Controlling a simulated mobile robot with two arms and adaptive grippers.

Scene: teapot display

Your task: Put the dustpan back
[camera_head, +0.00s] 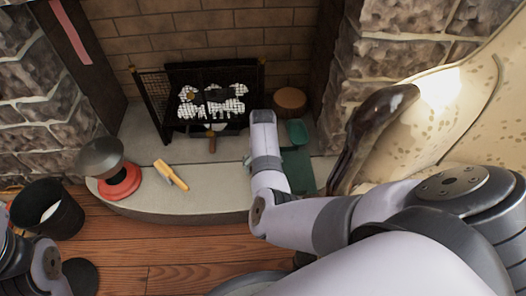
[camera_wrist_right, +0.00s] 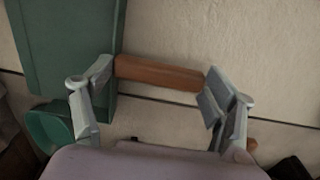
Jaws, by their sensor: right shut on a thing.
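The green dustpan (camera_head: 299,172) lies at the right end of the pale stone hearth, partly hidden by my right arm. In the right wrist view its green pan (camera_wrist_right: 65,40) is at the upper left, with a brown wooden handle (camera_wrist_right: 158,73) reaching right from it. My right gripper (camera_wrist_right: 158,90) is shut on the dustpan, its fingers at the two ends of the visible handle. In the head view the right wrist hides the fingers. My left arm shows only at the lower left edge; its gripper is not in view.
A small green vessel (camera_head: 297,132) stands near the dustpan. A round brown object (camera_head: 290,100) and a black fire screen (camera_head: 152,100) stand behind. A yellow-handled brush (camera_head: 171,175), a red round base (camera_head: 120,182) and a black bin (camera_head: 47,209) are to the left. The front middle of the hearth is clear.

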